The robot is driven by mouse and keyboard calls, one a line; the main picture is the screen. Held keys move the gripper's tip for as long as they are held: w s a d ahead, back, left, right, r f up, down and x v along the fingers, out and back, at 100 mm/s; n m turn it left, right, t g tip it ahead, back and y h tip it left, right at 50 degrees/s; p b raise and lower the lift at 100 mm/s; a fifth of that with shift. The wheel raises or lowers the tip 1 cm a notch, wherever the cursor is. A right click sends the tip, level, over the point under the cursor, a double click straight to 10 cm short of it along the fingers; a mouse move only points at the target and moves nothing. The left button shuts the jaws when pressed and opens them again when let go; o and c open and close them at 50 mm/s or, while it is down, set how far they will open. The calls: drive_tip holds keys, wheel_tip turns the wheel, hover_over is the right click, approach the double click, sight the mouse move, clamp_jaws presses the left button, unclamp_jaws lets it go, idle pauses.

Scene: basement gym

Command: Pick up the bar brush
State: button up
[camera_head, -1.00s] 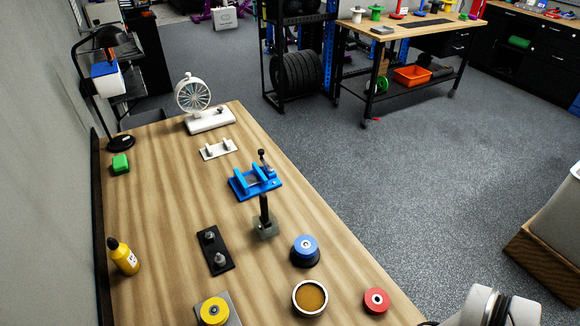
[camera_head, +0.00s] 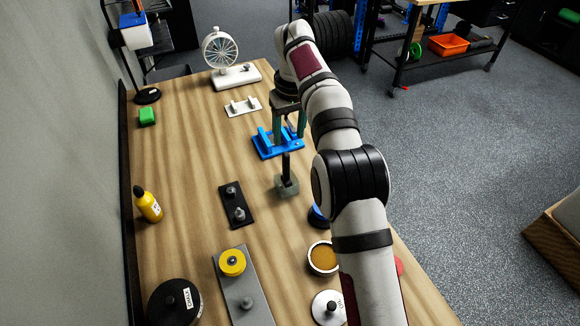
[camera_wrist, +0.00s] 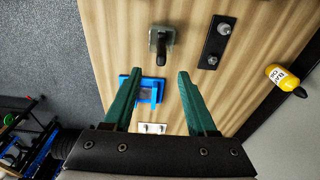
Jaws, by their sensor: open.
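What looks like the bar brush (camera_head: 286,186) is a grey-green block with a black upright handle, standing on the wooden bench in the head view. The wrist view shows it (camera_wrist: 161,42) from above, near the top centre, beyond my fingertips. My gripper (camera_head: 288,136) points down over the bench, by the blue cradle-like fixture (camera_head: 265,146). Its two green fingers (camera_wrist: 158,73) are wide apart with nothing held between them. In the wrist view the blue fixture (camera_wrist: 150,88) shows below, between the fingers. The arm partly covers it in the head view.
A black plate with two knobs (camera_head: 237,205) lies left of the brush. A blue-topped knob (camera_head: 316,215) is partly hidden behind my arm. A tin of brown stuff (camera_head: 322,258) and a grey plate with a yellow disc (camera_head: 245,290) are nearer.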

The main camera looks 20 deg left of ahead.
sight(286, 163)
drive_tip(key=f, duration=0.8)
drive_tip(key=a+f, duration=0.1)
drive_tip(key=f, duration=0.3)
drive_tip(key=shift+w+a, duration=0.1)
drive_tip(key=shift+w, duration=0.25)
clamp_jaws()
